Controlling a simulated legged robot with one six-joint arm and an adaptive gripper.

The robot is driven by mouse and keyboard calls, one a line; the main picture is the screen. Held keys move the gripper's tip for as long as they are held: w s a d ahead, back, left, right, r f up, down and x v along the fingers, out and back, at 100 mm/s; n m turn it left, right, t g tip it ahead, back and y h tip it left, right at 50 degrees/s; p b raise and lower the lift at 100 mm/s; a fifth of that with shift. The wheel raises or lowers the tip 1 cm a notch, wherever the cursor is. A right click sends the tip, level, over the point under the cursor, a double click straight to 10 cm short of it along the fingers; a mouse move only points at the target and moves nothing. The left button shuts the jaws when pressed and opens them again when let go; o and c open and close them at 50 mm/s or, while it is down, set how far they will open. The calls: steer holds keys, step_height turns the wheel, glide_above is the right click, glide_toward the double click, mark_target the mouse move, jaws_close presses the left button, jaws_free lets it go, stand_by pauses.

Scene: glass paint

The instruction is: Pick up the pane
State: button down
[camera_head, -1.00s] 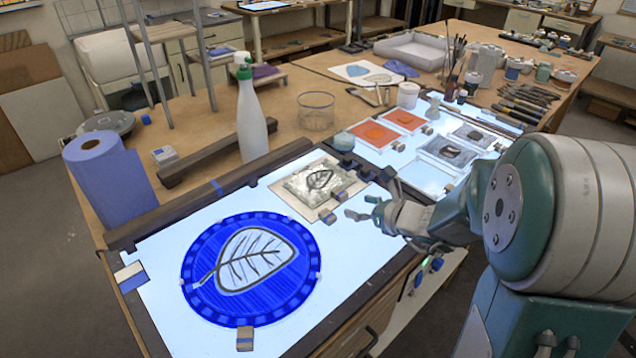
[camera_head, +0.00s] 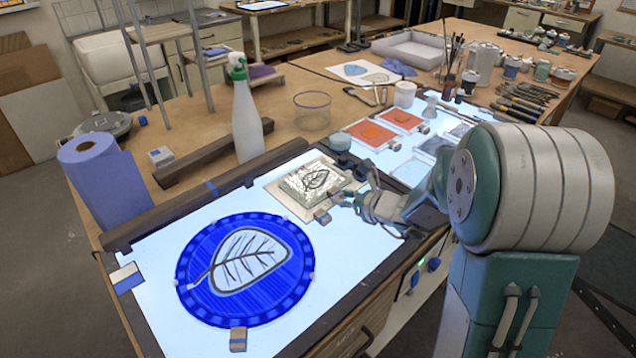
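A small square glass pane (camera_head: 298,184) with a dark leaf outline lies on a beige board on the lit table, near the picture's middle. A larger round blue pane (camera_head: 205,255) with a pale leaf lies flat to its front left. My gripper (camera_head: 353,183) is just right of the small pane, beside the board's right edge. Its fingers look spread apart, pointing left toward the pane, with nothing seen between them. I cannot tell whether a fingertip touches the board. My wrist hides part of the light table behind it.
Small wooden blocks (camera_head: 238,339) sit by the panes. A white spray bottle (camera_head: 246,120), a blue paper roll (camera_head: 105,180) and a glass jar (camera_head: 312,112) stand behind. Orange panes (camera_head: 371,132) lie at the back right.

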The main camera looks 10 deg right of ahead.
stand_by(0.3)
steer(key=shift+a+r, duration=0.15)
steer(key=shift+r, duration=0.15)
step_height(320, 180, up, 3)
steer(key=shift+f, duration=0.2)
steer(key=w+r+v, duration=0.2)
steer(key=r+v, duration=0.1)
steer(key=v, duration=1.3)
steer(key=shift+s+d+r, duration=0.3)
steer(key=shift+s+r, duration=0.05)
